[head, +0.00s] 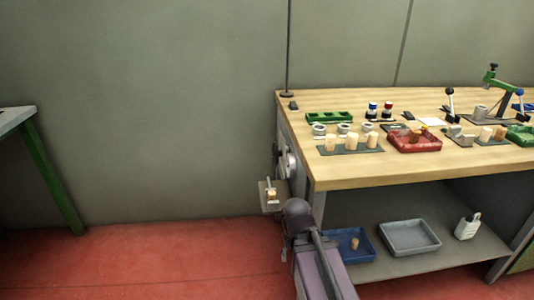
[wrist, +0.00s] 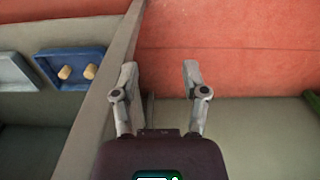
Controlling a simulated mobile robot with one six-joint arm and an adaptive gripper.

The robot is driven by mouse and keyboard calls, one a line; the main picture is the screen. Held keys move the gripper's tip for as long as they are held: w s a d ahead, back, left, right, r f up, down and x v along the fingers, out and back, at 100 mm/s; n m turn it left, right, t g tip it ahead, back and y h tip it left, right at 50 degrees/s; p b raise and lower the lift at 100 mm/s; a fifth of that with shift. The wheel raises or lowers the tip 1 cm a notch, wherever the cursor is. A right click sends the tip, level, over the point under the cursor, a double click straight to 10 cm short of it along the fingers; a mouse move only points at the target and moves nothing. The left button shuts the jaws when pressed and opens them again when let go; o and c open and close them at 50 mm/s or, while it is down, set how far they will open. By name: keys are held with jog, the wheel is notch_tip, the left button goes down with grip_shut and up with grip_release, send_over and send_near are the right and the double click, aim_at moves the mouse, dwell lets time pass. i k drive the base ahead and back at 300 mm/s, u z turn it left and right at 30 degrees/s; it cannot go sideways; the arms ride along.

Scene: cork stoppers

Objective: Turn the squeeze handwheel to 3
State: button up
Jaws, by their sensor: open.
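A pale round part (head: 291,163), which looks like the squeeze handwheel, is on the left end face of the bench in the head view, just below the top. It is small and seen nearly edge-on, so I cannot read its numbers or setting. Below it, a small ledge (head: 265,208) carries a cork-coloured piece (head: 272,194). My gripper (wrist: 161,78) is open and empty in the wrist view, over the red floor beside an upright panel. The handwheel does not show in the wrist view. In the head view my arm is low at the bench's left corner, and the fingers are not clear there.
The wooden bench top (head: 350,176) holds cork stoppers, a red tray (head: 413,150) and a lever tool (head: 500,84). A blue tray (head: 369,257) and a grey tray (head: 409,254) sit on the lower shelf. The red floor (head: 150,262) left of the bench is clear.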

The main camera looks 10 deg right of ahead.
aim_at(277, 154)
jog(key=z, duration=0.3)
jog(key=k, duration=0.45)
jog(key=u, duration=1.35)
jog(key=i, duration=1.35)
